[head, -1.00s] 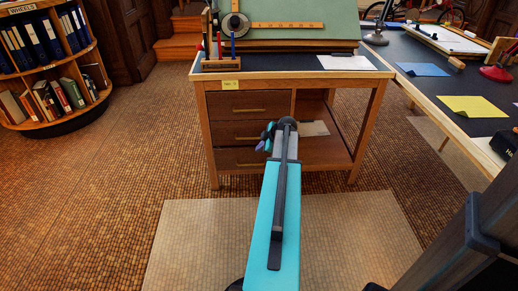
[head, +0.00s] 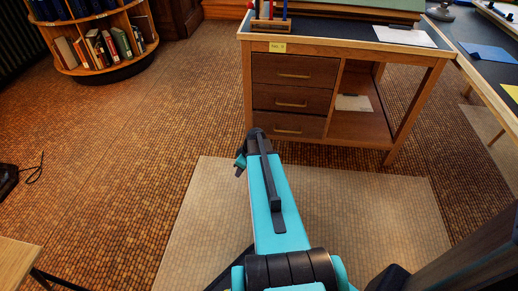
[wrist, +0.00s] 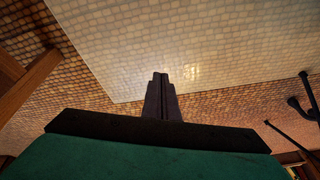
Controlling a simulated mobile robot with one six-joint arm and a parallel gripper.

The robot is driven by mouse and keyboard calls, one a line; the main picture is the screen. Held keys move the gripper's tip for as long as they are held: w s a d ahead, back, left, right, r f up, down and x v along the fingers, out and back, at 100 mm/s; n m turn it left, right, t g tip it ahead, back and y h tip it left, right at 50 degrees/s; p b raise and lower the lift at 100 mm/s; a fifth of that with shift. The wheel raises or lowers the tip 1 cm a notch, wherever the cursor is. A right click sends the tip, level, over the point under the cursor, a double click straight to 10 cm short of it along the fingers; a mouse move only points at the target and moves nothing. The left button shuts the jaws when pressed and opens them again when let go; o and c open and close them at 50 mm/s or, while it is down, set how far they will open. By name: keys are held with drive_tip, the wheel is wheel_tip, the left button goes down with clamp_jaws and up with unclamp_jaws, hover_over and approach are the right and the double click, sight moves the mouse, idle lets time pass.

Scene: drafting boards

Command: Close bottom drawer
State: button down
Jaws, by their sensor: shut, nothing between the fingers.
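The wooden desk (head: 349,60) stands ahead, with a stack of three brown drawers on its left side. The bottom drawer (head: 312,127) has a brass handle (head: 287,132) and looks flush with the drawers above it; no gap shows. My gripper (head: 240,168) is in front of the desk's left leg, below and left of the bottom drawer, apart from its handle and mostly hidden by my arm. In the wrist view its dark fingers (wrist: 161,80) are together and empty, with the floor beyond them.
A pale mat (head: 385,215) covers the floor before the desk. A round bookshelf (head: 105,60) stands at the back left. A wooden table corner (head: 15,262) is at the lower left. The tiled floor on the left is mostly clear.

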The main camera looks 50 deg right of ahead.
drive_tip(key=s+a+f+m+g, duration=0.1)
drive_tip(key=s+a+f, duration=0.2)
drive_tip(key=a, duration=0.4)
drive_tip(key=s+a+f+g, duration=0.2)
drive_tip(key=a+f, duration=0.1)
drive_tip(key=a, duration=0.5)
drive_tip(key=s+a+f+m+g, duration=0.1)
drive_tip(key=s+a+f, duration=0.25)
drive_tip(key=a, duration=0.35)
drive_tip(key=s+a+f+g+h, duration=0.1)
drive_tip(key=s+a+f+g, duration=0.1)
drive_tip(key=s+a, duration=0.3)
drive_tip(key=s+a+f+m+g+h, duration=0.1)
drive_tip(key=s+a+f+g, duration=0.1)
drive_tip(key=s+a, duration=0.4)
drive_tip(key=s, duration=0.4)
drive_tip(key=shift+s+a+f, duration=0.2)
drive_tip(key=shift+s+f, duration=0.05)
drive_tip(key=shift+f, duration=0.1)
drive_tip(key=shift+d+m, duration=0.1)
drive_tip(key=shift+m, duration=0.2)
